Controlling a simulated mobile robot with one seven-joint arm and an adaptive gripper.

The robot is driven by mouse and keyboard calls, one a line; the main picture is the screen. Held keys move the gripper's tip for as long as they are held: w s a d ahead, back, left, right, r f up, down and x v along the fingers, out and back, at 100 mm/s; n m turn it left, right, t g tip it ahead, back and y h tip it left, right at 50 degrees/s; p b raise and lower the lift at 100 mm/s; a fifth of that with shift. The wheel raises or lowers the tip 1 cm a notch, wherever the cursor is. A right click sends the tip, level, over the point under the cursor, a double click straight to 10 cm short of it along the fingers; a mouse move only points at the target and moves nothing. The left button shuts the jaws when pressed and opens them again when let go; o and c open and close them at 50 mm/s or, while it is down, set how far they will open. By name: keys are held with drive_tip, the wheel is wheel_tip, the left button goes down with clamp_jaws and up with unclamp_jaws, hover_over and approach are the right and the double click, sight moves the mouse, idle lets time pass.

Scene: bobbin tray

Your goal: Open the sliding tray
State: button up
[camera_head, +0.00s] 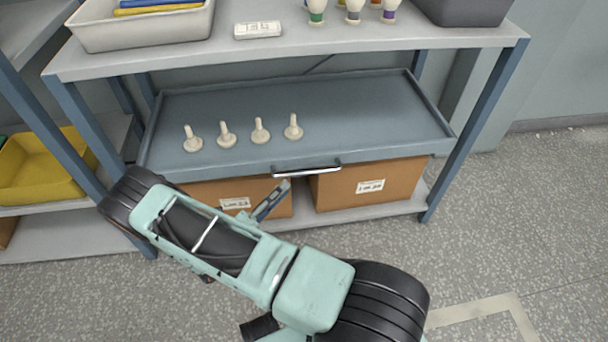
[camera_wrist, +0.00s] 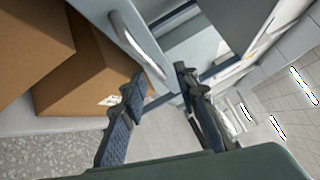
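The sliding tray (camera_head: 370,110) is a shallow blue-grey tray under the shelf's top board, with its inside in view. Several cream pegs stand in it at the left. A silver bar handle (camera_head: 307,169) sits at the middle of its front edge; it also shows in the wrist view (camera_wrist: 138,42). My gripper (camera_head: 284,187) is just below and left of the handle's left part in the head view. In the wrist view my gripper (camera_wrist: 160,74) is open, its two dark fingers apart, with the handle's near end between the tips in the picture. I see no grip on the handle.
Two cardboard boxes (camera_head: 368,185) stand on the low shelf beneath the tray. The top board (camera_head: 350,38) carries a white bin (camera_head: 140,30), a label block, several bobbins and a grey bin. A yellow bin (camera_head: 40,170) is at left. Grey floor (camera_head: 530,200) is open at right.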

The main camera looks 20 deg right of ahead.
sight(307, 171)
drive_tip(key=w+d, duration=0.1)
drive_tip(key=d, duration=0.2)
drive_tip(key=w+d+n+t+b, duration=0.1)
drive_tip(key=w+d, duration=0.1)
drive_tip(key=d, duration=0.2)
drive_tip(key=w+d+f+n+b, duration=0.1)
drive_tip(key=d, duration=0.2)
drive_tip(key=shift+w+d, duration=0.15)
clamp_jaws()
